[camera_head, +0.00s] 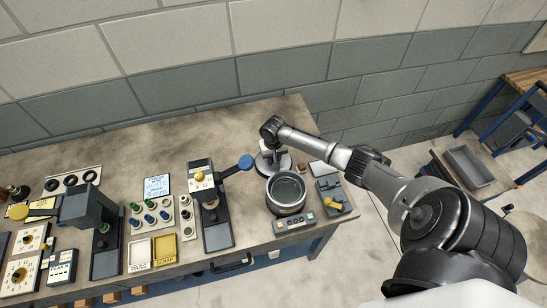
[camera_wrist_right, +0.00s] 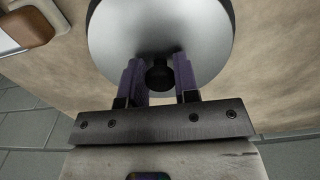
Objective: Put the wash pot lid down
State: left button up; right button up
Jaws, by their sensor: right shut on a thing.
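The wash pot (camera_head: 287,193) is a round dark metal pot on the bench, open at the top, with its inside showing. The wash pot lid (camera_wrist_right: 160,30) is a round silver disc with a small black knob (camera_wrist_right: 159,76). My right gripper (camera_wrist_right: 159,78) is shut on that knob between its two purple-grey fingers. In the head view my right gripper (camera_head: 272,148) is behind the pot, with the lid (camera_head: 264,164) below it, partly hidden. I cannot tell whether the lid touches the bench. My left gripper is not in view.
The bench (camera_head: 130,158) is bare along the back. A press with a blue knob (camera_head: 245,162) stands left of the lid. A grey device with a yellow part (camera_head: 331,197) is right of the pot. A white-and-brown object (camera_wrist_right: 28,24) lies near the lid.

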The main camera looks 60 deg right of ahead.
jog(key=shift+f, duration=0.25)
jog(key=o, duration=1)
notch_tip(320, 180, up, 12)
jog(key=shift+r+p, duration=0.2)
jog(key=shift+p, duration=0.4)
